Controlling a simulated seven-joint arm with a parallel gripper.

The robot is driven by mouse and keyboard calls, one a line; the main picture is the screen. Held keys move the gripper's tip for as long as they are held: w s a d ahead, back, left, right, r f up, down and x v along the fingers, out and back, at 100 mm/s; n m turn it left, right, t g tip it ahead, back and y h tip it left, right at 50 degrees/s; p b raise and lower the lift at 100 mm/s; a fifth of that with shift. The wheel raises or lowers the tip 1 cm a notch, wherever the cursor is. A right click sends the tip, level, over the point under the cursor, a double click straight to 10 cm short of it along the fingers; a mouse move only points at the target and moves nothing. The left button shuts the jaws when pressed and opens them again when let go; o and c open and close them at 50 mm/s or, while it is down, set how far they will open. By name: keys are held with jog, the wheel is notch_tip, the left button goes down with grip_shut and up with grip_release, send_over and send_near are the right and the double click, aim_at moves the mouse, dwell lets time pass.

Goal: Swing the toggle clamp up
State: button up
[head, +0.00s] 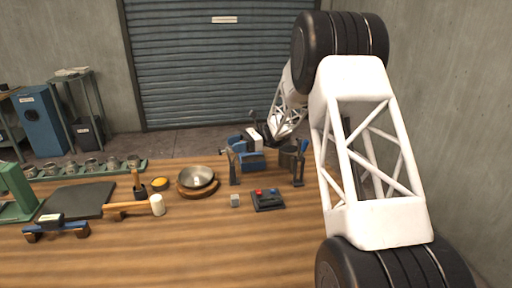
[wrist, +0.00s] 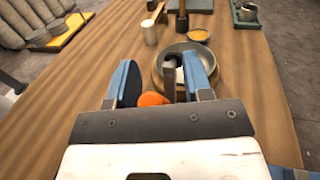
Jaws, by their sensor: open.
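My gripper (head: 242,150) is at the back of the bench, right of the metal bowl (head: 198,177). In the wrist view its two blue fingers (wrist: 162,84) are apart. A grey metal upright piece (wrist: 169,80), apparently part of the toggle clamp, shows between them, with an orange rounded tip (wrist: 152,99) beside it. I cannot tell whether the fingers touch it. In the head view a slim dark upright (head: 234,170), probably the clamp, stands below the gripper. Its arm position is unclear. The bowl also shows beyond the fingers in the wrist view (wrist: 205,56).
A control box (head: 268,200) with a red button and a small grey cube (head: 235,200) sit in front. A mallet (head: 157,205) and a dark mat (head: 78,200) lie left.

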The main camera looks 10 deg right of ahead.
jog(key=shift+a+r+m+t+h, duration=0.2)
jog(key=shift+a+m+t+h, duration=0.1)
jog(key=shift+a+h, duration=0.8)
jog(key=a+h, duration=0.3)
jog(key=h, duration=0.1)
jog(key=shift+a+f+m, duration=0.2)
jog(key=shift+f+m, duration=0.15)
jog(key=shift+m, duration=0.05)
jog(key=shift+a+f+m+t+h, duration=0.15)
jog(key=shift+a+f+h, duration=0.55)
jog(key=shift+h, duration=0.4)
jog(key=shift+a+f+m+t+h, duration=0.2)
jog(key=shift+a+f+h, duration=0.3)
jog(key=shift+a+h, duration=0.45)
jog(key=shift+a+f+m+t+h, duration=0.15)
jog(key=shift+a+f+h, duration=0.45)
jog(key=shift+h, duration=0.65)
jog(key=v, duration=0.8)
jog(key=s+d+r+n+t, duration=0.1)
jog(key=s+d+r+n, duration=0.2)
jog(key=s, duration=0.7)
jog(key=s+d+r+n+t+h, duration=0.1)
jog(key=s+d+r+n, duration=0.2)
jog(key=s, duration=0.7)
jog(key=s+d+r+n+t+h, duration=0.1)
jog(key=s+d+r, duration=0.3)
jog(key=s, duration=0.6)
jog(key=shift+s+r+n, duration=0.15)
jog(key=shift+r+n, duration=0.2)
jog(key=shift+n, duration=0.55)
